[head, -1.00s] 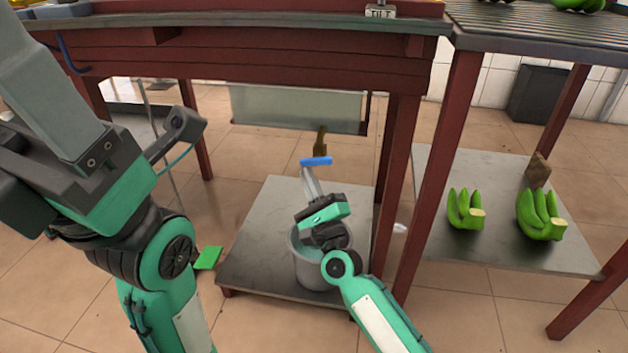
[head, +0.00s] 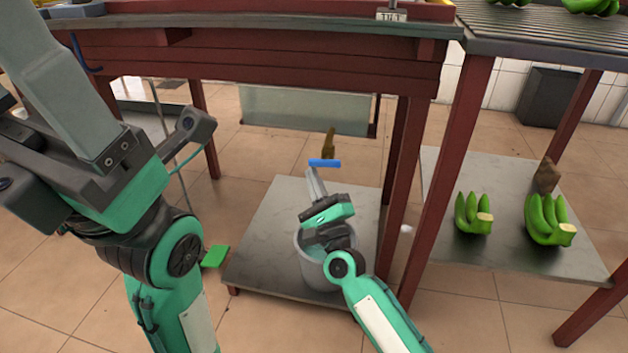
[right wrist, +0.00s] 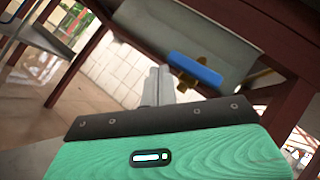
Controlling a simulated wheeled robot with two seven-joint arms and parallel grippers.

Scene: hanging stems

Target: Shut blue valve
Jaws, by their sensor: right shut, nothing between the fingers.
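The blue valve handle (head: 324,163) lies crosswise below a brass fitting (head: 329,143) under the table. In the right wrist view the blue handle (right wrist: 195,70) is just beyond and slightly right of the fingertips, with brass parts behind it. My right gripper (head: 311,172) is shut and empty, its fingertips pointing up just below the handle. It also shows in the right wrist view (right wrist: 160,72); a small gap seems to separate it from the handle, though contact is hard to judge. My left arm fills the left of the head view; its fingertips are not visible.
A grey bucket (head: 312,268) stands on the low metal shelf (head: 262,235) below my right gripper. Red table legs (head: 415,170) stand close on the right. A grey tank (head: 305,107) hangs under the table. Green bananas (head: 545,218) lie on the right shelf.

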